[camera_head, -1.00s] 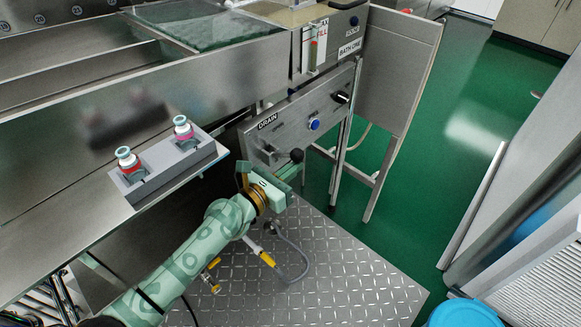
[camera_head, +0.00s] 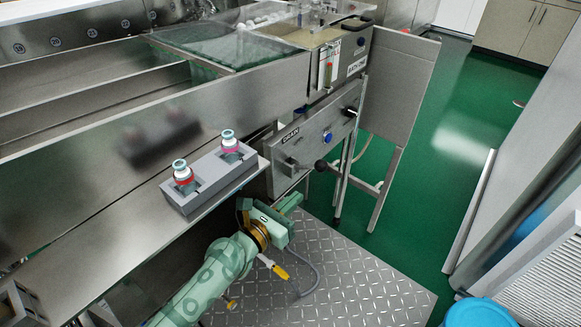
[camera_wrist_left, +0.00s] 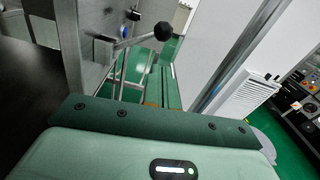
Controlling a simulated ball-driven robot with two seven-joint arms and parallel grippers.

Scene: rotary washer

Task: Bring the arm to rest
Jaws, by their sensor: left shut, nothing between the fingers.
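My left arm comes in from the bottom of the head view. Its green gripper (camera_head: 288,203) is shut and empty, below and left of the black-knobbed drain lever (camera_head: 321,165), with a gap between them. In the left wrist view the closed fingers (camera_wrist_left: 163,88) point away from the camera. The lever's black ball (camera_wrist_left: 164,31) shows there above the fingers, not touching them. My right gripper is in neither view.
The steel washer's drain panel (camera_head: 300,148) has a blue button (camera_head: 327,137). A grey holder (camera_head: 205,190) with two small capped bottles stands on the ledge above my arm. Tread-plate floor (camera_head: 365,275) lies right of the arm; a blue lid (camera_head: 480,313) is at bottom right.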

